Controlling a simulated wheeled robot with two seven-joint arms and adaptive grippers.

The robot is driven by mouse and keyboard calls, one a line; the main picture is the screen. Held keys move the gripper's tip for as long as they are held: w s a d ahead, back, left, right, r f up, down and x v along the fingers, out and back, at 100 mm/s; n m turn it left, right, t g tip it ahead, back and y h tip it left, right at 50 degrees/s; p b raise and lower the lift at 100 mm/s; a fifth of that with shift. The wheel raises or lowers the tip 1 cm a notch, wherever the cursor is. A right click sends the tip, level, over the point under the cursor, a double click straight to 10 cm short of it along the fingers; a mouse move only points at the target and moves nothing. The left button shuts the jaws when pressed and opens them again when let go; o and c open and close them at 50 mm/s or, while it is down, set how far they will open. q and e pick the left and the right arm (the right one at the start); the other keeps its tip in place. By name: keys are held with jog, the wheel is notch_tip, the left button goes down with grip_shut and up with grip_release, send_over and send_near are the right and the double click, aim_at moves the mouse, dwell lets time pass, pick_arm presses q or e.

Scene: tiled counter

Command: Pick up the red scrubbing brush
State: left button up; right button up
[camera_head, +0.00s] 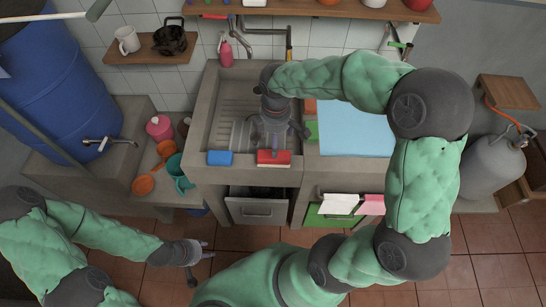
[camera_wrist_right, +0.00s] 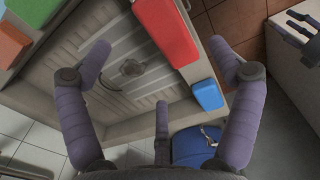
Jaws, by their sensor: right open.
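The red scrubbing brush (camera_head: 274,157) lies on the front rim of the concrete sink (camera_head: 207,118), beside a blue block-like item (camera_head: 219,158). In the right wrist view the brush (camera_wrist_right: 166,30) shows its plain red face, beyond and between my spread fingertips, and the blue item (camera_wrist_right: 208,95) is nearer the right finger. My right gripper (camera_head: 276,132) is over the basin, just behind the brush, open and empty, apart from the brush. My left gripper (camera_head: 203,262) hangs low at the left over the floor, its fingers apart and empty.
A light-blue board (camera_head: 356,130) lies right of the basin. Pots and cups (camera_head: 160,128) stand on the low ledge at left, near a blue barrel (camera_head: 55,90). A grey gas cylinder (camera_head: 490,160) stands at right. Pink and white cloths (camera_head: 340,204) hang below the counter.

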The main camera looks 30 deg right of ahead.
notch_tip(320, 180, down, 3)
jog(key=shift+w+b, duration=0.1)
jog(key=shift+b, duration=0.2)
jog(key=f+b, duration=0.2)
jog(key=f, duration=0.3)
jog(key=shift+a, duration=0.2)
jog(key=c, duration=1.3)
